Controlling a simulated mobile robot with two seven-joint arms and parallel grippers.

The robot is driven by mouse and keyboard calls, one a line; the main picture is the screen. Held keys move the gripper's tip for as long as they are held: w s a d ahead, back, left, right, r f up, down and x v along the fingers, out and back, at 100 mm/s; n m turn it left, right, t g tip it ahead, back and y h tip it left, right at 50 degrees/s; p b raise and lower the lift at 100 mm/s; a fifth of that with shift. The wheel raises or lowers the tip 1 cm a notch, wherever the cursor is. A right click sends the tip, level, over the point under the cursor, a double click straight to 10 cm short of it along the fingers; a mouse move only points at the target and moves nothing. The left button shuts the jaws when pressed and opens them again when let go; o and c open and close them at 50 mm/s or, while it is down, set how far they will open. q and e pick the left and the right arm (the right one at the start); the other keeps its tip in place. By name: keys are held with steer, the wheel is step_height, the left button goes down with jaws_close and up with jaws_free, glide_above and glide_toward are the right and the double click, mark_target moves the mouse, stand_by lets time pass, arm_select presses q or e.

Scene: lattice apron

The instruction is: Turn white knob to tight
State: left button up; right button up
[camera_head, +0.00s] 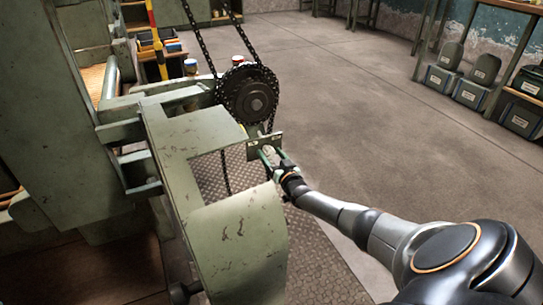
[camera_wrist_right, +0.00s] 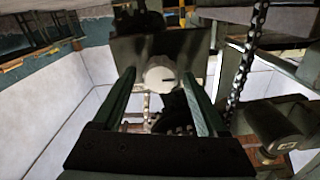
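The white knob (camera_wrist_right: 158,79) is a round pale disc with a short dark mark on its right side. It sits on a dark plate (camera_wrist_right: 146,48), seen in the right wrist view. My right gripper (camera_wrist_right: 157,74) is open, with its two green fingers on either side of the knob in that view; whether they touch it I cannot tell. In the head view my right gripper (camera_head: 268,159) is at the small plate (camera_head: 265,141) below the chain wheel, and the knob cannot be made out there. My left gripper is not in view.
A chain wheel (camera_head: 248,94) with a hanging chain (camera_head: 199,38) is just above the plate. Green machine guards (camera_head: 236,240) stand left of my right arm. Open concrete floor (camera_head: 370,110) lies to the right, with shelved boxes (camera_head: 471,92) beyond.

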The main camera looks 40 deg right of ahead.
jaws_close()
stand_by(0.4)
